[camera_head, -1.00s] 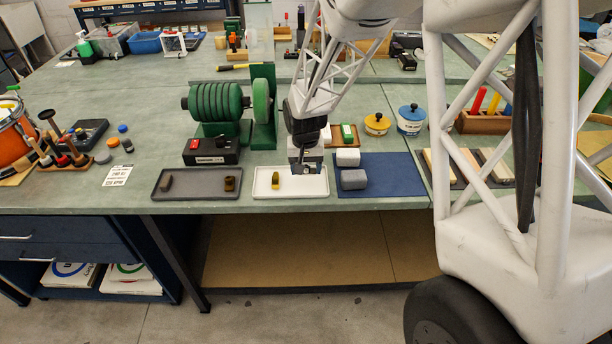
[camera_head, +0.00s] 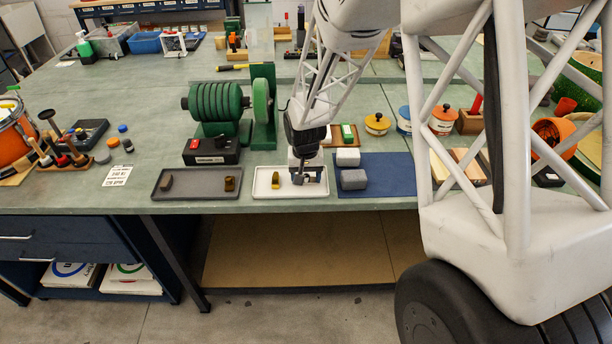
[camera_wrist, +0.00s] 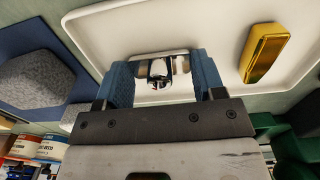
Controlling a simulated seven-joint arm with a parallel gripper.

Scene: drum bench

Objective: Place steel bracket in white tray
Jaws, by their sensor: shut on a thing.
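The white tray (camera_head: 262,190) lies near the front edge of the bench; its floor (camera_wrist: 120,38) fills much of the wrist view. A yellow brass-coloured piece (camera_head: 276,180) lies in its left part; it also shows in the wrist view (camera_wrist: 265,52). My gripper (camera_head: 304,178) is over the right part of the tray, pointing down. In the wrist view its blue fingers (camera_wrist: 163,82) are shut on a shiny steel piece (camera_wrist: 158,68), which I take to be the steel bracket. I cannot tell whether the piece touches the tray floor.
A dark tray (camera_head: 196,194) with two small pieces stands left of the white tray. A green grinding machine (camera_head: 216,108) and a black box (camera_head: 211,151) stand behind.

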